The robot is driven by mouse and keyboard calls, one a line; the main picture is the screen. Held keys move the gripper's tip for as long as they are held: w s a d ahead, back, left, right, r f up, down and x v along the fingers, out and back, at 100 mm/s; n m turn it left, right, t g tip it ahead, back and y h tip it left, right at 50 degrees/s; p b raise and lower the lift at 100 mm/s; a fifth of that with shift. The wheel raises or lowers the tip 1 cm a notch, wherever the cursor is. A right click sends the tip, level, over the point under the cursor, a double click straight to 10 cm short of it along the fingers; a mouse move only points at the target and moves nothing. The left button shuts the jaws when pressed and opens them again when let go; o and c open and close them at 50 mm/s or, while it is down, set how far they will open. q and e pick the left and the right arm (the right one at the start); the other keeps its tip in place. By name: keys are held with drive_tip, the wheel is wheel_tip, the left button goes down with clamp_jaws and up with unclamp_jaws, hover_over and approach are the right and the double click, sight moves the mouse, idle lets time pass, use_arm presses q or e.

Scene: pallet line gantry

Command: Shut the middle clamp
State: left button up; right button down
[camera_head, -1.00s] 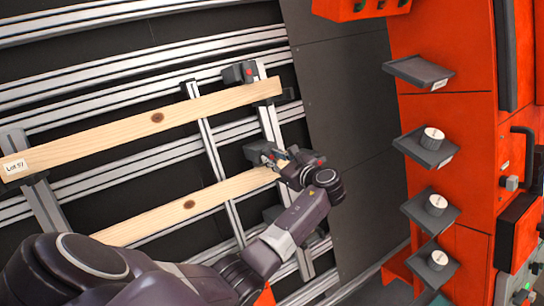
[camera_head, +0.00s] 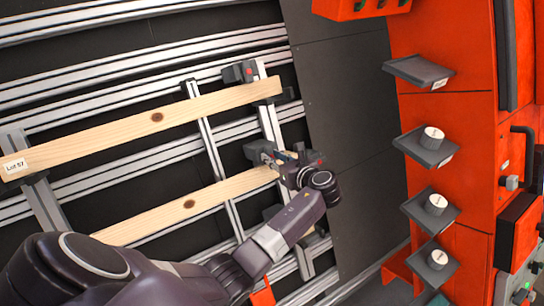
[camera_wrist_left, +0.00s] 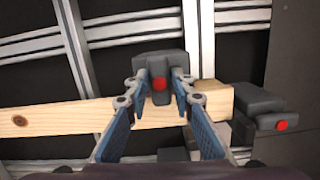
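The middle clamp (camera_head: 253,151) is a dark block with a red spot, at the upper edge of the lower wooden plank (camera_head: 155,217) near its right end. My left gripper (camera_head: 272,157) is at this clamp. In the left wrist view, the fingers of my left gripper (camera_wrist_left: 161,82) are apart, one on each side of the red button on the clamp (camera_wrist_left: 158,62). I cannot tell whether they touch it. The plank (camera_wrist_left: 60,118) passes below the clamp. The gripper and wrist hide part of the clamp in the head view. My right gripper is not in view.
An upper clamp (camera_head: 240,72) stands over the labelled upper plank (camera_head: 120,124). A dark block with a red button (camera_wrist_left: 262,108) is at the lower plank's right end. Aluminium rails run behind. An orange cabinet with small dark shelves (camera_head: 427,149) stands to the right.

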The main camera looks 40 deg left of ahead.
use_arm(q)
drive_tip(key=shift+o, duration=1)
drive_tip(key=shift+d, duration=0.1)
drive_tip(key=r+v, duration=0.1)
drive_tip(key=v, duration=0.7)
drive_tip(key=shift+r, duration=0.35)
